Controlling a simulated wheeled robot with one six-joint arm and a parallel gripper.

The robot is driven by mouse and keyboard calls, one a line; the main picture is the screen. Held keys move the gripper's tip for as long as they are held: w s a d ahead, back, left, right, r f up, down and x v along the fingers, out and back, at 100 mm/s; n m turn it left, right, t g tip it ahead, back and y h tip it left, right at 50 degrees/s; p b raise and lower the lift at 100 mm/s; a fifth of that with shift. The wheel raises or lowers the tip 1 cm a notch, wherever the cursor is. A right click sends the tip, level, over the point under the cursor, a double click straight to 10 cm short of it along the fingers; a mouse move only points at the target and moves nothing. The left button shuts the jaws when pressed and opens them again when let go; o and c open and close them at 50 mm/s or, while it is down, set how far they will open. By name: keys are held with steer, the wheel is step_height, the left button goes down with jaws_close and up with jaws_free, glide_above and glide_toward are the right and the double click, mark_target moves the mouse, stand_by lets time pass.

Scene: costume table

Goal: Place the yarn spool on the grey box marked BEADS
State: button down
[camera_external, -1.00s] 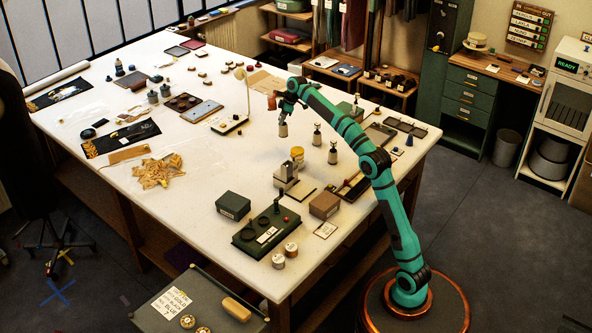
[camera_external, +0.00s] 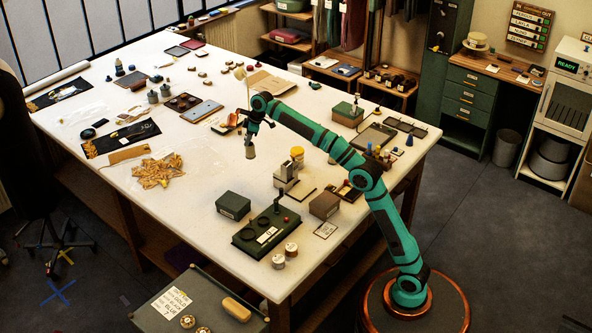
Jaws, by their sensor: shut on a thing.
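My gripper (camera_external: 251,139) points down over the middle of the table. It is shut on a small pale grey thing (camera_external: 250,153), which looks like the yarn spool, though it is too small to be sure. The held thing appears to hang above the tabletop. A dark grey-green box (camera_external: 233,206) with a white label on its front stands nearer the front edge, below my gripper in the picture. It looks the most like the grey BEADS box, but I cannot read its label. Its lid looks bare. My gripper is beyond the box, apart from it.
A brown box (camera_external: 323,205) and a green box (camera_external: 347,113) also stand on the table (camera_external: 205,170). A grey device (camera_external: 287,173) and a yellow-topped pot (camera_external: 297,154) stand to the gripper's right.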

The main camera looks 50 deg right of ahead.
steer(key=s+a+r, duration=0.2)
steer(key=s+a, duration=0.3)
steer(key=a, duration=0.6)
steer(key=s+a+r, duration=0.1)
steer(key=s+a, duration=0.3)
steer(key=a, duration=0.7)
step_height(320, 180, down, 10)
steer(key=shift+s+a+r, duration=0.15)
steer(key=shift+s+a, duration=0.1)
steer(key=c, duration=1.1)
jaws_free()
steer(key=shift+o, duration=0.2)
steer(key=v, duration=1.2)
steer(key=shift+s, duration=0.1)
